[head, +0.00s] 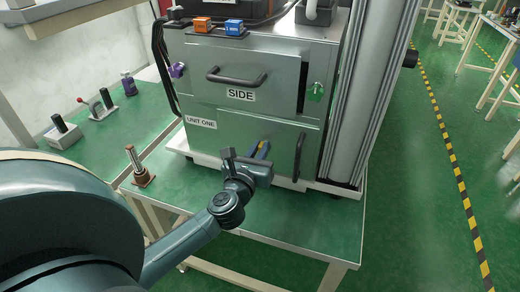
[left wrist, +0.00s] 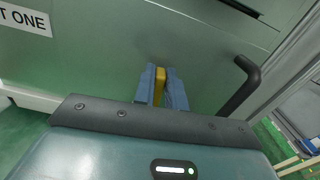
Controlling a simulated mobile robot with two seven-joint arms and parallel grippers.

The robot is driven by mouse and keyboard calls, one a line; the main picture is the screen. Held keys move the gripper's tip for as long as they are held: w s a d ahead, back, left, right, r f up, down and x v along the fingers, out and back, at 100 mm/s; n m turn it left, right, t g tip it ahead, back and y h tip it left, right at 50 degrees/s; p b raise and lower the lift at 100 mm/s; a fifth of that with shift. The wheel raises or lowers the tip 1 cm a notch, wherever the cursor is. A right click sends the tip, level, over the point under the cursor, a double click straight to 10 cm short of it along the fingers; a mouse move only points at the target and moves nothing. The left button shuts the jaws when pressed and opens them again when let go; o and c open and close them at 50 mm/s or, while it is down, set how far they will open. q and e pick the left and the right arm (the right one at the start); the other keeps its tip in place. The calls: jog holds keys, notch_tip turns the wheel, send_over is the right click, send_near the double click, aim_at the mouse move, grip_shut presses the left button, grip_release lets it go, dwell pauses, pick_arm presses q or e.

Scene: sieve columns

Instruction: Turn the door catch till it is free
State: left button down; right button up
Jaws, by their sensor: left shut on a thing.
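The grey cabinet's lower door (head: 235,133) is labelled UNIT ONE and looks shut, with a dark upright handle (head: 298,157) at its right side. My left gripper (head: 262,151) is in front of this door. In the left wrist view its blue fingers (left wrist: 161,90) are shut on a narrow yellow piece (left wrist: 160,77), which looks like the door catch. The fingers hide most of it, so I cannot tell how far it is turned. The handle (left wrist: 240,85) is to the right of the fingers, apart from them. My right gripper is out of view.
Above is a drawer labelled SIDE with a dark handle (head: 237,76). A green piece (head: 316,91) and a purple knob (head: 177,71) sit at its sides. A metal post on a base (head: 139,167) stands on the green table (head: 310,225), left of my gripper. The table's front right is clear.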

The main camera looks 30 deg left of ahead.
pick_arm(q)
jog(key=n, duration=0.6)
jog(key=a+f+n, duration=0.1)
jog(key=n, duration=0.5)
jog(key=a+f+n, duration=0.1)
jog(key=n, duration=0.5)
jog(key=shift+s+f, duration=0.15)
jog(key=shift+s, duration=0.1)
jog(key=c, duration=1.3)
grip_release()
jog(key=shift+c, duration=0.2)
